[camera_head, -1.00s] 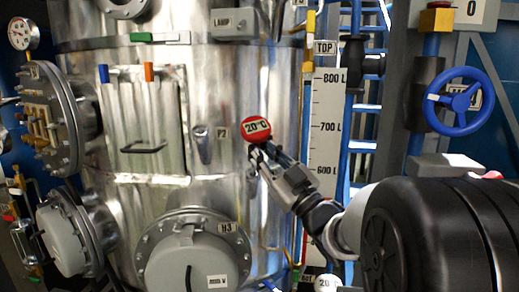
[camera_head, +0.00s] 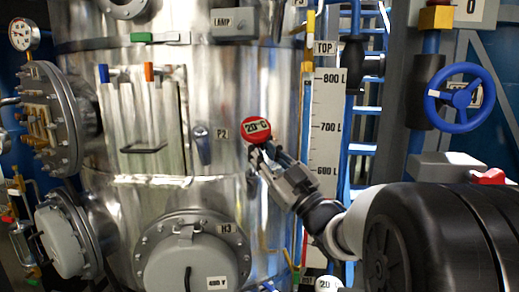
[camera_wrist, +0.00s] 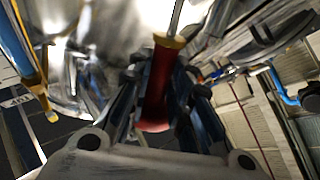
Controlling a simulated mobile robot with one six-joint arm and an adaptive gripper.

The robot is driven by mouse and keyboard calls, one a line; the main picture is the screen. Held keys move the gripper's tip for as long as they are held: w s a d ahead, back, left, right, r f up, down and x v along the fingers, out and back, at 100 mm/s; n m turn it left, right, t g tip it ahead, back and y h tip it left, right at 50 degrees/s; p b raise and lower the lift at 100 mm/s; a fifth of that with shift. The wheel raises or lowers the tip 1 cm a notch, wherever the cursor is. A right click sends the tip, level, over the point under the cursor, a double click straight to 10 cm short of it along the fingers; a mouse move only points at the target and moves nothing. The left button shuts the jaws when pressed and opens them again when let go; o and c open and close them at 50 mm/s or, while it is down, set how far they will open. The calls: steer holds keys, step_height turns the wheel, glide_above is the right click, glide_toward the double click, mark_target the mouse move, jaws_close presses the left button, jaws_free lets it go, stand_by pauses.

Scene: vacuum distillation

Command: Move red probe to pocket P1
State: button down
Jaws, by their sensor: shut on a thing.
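The red probe has a round red dial (camera_head: 257,130) marked 20°C, seen in the head view in front of the steel vessel. In the wrist view its red body (camera_wrist: 158,85) has a yellow collar and a thin metal rod pointing up and away. My gripper (camera_head: 258,152) is shut on the probe, with a finger on each side of the red body in the wrist view (camera_wrist: 160,78). The rod is hidden in the head view. A pocket (camera_head: 203,147) labelled P2 sits on the vessel left of the dial. I see no label P1.
The steel vessel (camera_head: 236,85) fills the middle. A level scale (camera_head: 327,125) and a blue ladder stand right of my gripper. A round H3 flange (camera_head: 192,255) juts out below. A blue handwheel (camera_head: 460,97) is at the right. A white dial (camera_head: 328,284) shows at the bottom.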

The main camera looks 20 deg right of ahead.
steer(key=shift+w+d+f+b, duration=0.25)
steer(key=shift+w+f+b, duration=0.45)
steer(key=shift+f, duration=0.3)
steer(key=shift+w+d+f+b, duration=0.2)
steer(key=shift+w+f+b, duration=0.4)
steer(key=shift+f+b, duration=0.3)
steer(key=shift+w+d+f, duration=0.2)
steer(key=shift+w+f, duration=0.35)
steer(key=shift+f, duration=0.25)
steer(key=shift+w+d+f, duration=0.2)
steer(key=shift+w+f, duration=0.35)
steer(key=shift+f, duration=0.25)
steer(key=shift+w+f, duration=0.2)
steer(key=shift+f, duration=0.05)
steer(key=shift+f, duration=0.1)
steer(key=c, duration=1.4)
jaws_free()
steer(key=shift+o, duration=0.2)
steer(key=v, duration=0.7)
steer(key=shift+s+f, duration=0.15)
steer(key=shift+d, duration=0.1)
